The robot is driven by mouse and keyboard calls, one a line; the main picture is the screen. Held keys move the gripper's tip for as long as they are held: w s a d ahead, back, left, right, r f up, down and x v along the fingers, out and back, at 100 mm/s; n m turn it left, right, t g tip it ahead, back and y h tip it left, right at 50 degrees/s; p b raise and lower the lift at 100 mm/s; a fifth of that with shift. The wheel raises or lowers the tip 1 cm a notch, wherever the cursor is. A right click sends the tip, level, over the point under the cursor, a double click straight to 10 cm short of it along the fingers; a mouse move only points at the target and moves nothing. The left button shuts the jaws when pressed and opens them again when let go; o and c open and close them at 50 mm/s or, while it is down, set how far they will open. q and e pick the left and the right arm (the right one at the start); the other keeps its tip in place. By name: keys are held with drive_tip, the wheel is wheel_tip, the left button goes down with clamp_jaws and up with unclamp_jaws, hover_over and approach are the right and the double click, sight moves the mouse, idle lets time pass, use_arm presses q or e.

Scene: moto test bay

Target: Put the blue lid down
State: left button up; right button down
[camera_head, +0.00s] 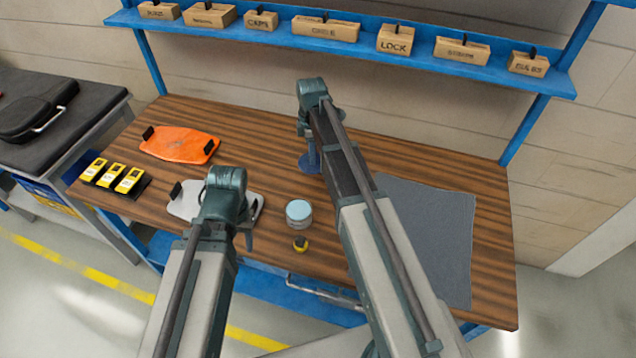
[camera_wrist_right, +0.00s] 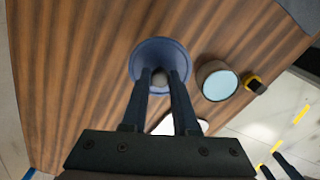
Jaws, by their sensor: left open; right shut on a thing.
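The blue lid (camera_wrist_right: 158,55) is round and shows in the right wrist view between the fingertips of my right gripper (camera_wrist_right: 160,78), which is shut on its small grey knob. In the head view the lid (camera_head: 309,163) is partly hidden behind my right arm. It is over the wooden tabletop; I cannot tell whether it touches the wood. My left gripper (camera_head: 246,236) is open, near the white tray, mostly hidden by its own wrist. An open round jar (camera_head: 299,222) with a pale blue top surface stands between my arms, and it also shows in the right wrist view (camera_wrist_right: 214,88).
A yellow and black object (camera_head: 300,245) sits before the jar. An orange tray (camera_head: 180,145), a white tray (camera_head: 185,203) and several yellow devices (camera_head: 112,176) are at the left. A grey mat (camera_head: 440,230) covers the right. A blue shelf (camera_head: 290,40) with labelled boxes spans the back.

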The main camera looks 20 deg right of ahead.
drive_tip(key=shift+f+b, duration=5.1)
drive_tip(key=shift+b, duration=0.05)
drive_tip(key=shift+r, duration=0.15)
drive_tip(key=c, duration=1.1)
unclamp_jaws()
drive_tip(key=shift+f, duration=0.2)
drive_tip(key=o, duration=0.4)
drive_tip(key=shift+r, duration=0.1)
